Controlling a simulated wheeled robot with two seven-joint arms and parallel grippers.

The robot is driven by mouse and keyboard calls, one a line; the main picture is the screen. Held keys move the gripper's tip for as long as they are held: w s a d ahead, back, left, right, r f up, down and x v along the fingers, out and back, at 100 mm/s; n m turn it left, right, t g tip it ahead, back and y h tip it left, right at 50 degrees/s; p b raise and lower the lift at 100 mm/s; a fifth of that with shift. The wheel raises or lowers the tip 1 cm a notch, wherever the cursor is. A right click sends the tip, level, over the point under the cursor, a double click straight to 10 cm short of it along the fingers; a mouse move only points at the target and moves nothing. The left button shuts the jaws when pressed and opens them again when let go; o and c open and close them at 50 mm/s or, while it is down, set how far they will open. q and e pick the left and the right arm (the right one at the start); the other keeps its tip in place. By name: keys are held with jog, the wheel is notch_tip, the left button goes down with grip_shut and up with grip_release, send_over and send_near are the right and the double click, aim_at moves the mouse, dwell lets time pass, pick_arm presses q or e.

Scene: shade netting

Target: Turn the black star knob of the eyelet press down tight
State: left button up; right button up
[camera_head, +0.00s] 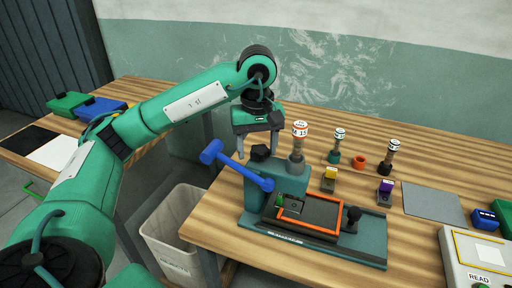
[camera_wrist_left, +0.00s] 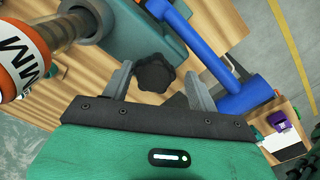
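The eyelet press (camera_head: 292,180) is a teal machine on the wooden table, with a blue lever (camera_head: 237,166) sticking out to the left. Its black star knob (camera_head: 260,152) is on the left side of the press head. My left gripper (camera_head: 258,153) points down over the knob from above. In the left wrist view the star knob (camera_wrist_left: 153,73) shows between the two grey fingers of the gripper (camera_wrist_left: 158,78), with a visible gap on each side. The gripper is open and holds nothing. My right gripper is out of view.
A post with an orange and white top (camera_head: 299,140) rises close beside the knob. A grey bin (camera_head: 172,235) is below left. A control box (camera_head: 478,256) sits at right.

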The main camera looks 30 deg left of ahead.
pick_arm(q)
jog(key=shift+w+f, duration=0.1)
jog(key=shift+w+d+r+p, duration=0.1)
jog(key=shift+d+r+p, duration=0.05)
jog(key=shift+r+p, duration=0.35)
jog(key=shift+w+d+r+p, duration=0.1)
jog(key=shift+r+p, duration=0.3)
jog(key=shift+r, duration=0.05)
jog(key=shift+s+a+r+p, duration=0.1)
jog(key=shift+r+p, duration=0.3)
jog(key=shift+r, duration=0.15)
jog(key=n, duration=0.5)
jog(key=shift+n, duration=0.4)
